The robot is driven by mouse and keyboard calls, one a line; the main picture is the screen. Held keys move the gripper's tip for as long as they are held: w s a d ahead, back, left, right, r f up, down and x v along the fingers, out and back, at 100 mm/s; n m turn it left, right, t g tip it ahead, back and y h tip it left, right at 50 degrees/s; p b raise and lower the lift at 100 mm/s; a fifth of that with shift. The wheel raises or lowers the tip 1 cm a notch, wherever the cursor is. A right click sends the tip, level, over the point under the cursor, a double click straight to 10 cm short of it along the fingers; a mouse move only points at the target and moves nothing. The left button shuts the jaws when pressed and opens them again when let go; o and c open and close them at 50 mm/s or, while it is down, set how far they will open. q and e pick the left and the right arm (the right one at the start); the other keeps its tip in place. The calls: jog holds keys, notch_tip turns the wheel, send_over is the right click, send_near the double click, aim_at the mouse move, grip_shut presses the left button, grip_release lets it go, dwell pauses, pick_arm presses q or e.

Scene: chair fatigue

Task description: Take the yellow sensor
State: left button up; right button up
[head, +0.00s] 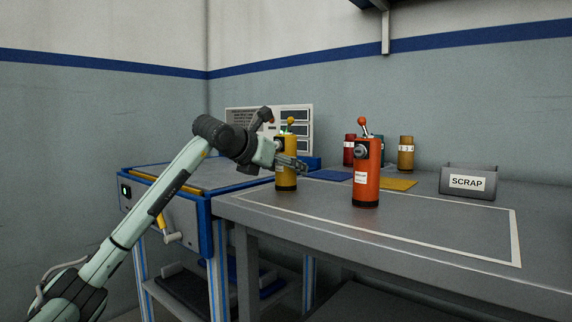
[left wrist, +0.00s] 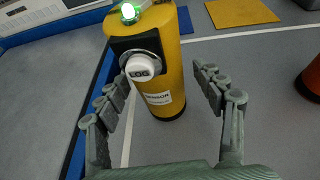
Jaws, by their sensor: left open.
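The yellow sensor (head: 287,176) is an upright yellow cylinder with a dark base, standing on the grey table near its left edge. In the left wrist view the yellow sensor (left wrist: 172,72) shows a lit green light on top, a white round knob on a black plate and a white label. My left gripper (head: 290,163) is at the sensor's upper part in the head view. In the left wrist view my left gripper (left wrist: 160,92) is open, with its fingers spread to either side of the sensor's front. My right gripper is not in view.
An orange cylinder (head: 366,180) stands to the right on the table. Behind are a red cylinder (head: 349,150), a tan cylinder (head: 405,154), a yellow mat (head: 398,184), a blue mat (head: 331,175) and a SCRAP bin (head: 468,183). The table's front right is clear.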

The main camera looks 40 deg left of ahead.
pick_arm(q)
jog(key=shift+w+f, duration=0.1)
jog(key=shift+w, duration=0.25)
jog(key=shift+c, duration=0.5)
jog(key=c, duration=1.3)
jog(key=shift+o, duration=0.2)
